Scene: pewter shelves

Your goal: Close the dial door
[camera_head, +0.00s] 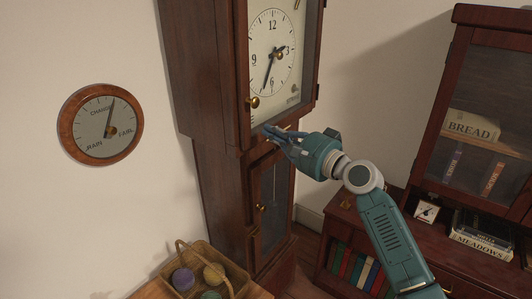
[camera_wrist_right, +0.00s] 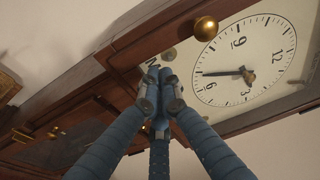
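The dial door (camera_head: 244,65) is the upper door of the tall brown wooden clock. It has a wooden frame, a brass knob (camera_head: 254,102) at its lower left, and a cream dial (camera_head: 271,85) behind it. It looks shut or nearly so; I cannot tell whether a small gap is left. My right gripper (camera_head: 271,132) is at the door's lower edge, below and right of the knob. In the right wrist view its fingertips (camera_wrist_right: 160,92) are drawn together near the lower frame, with nothing visible between them. Contact cannot be told. The knob also shows there (camera_wrist_right: 205,29). My left gripper is out of view.
The clock's lower door (camera_head: 272,195) has its own small knob. A round weather dial (camera_head: 101,125) hangs on the left wall. A basket (camera_head: 228,281) with yarn balls stands at the bottom. A dark cabinet (camera_head: 445,95) with books is on the right, near my right arm.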

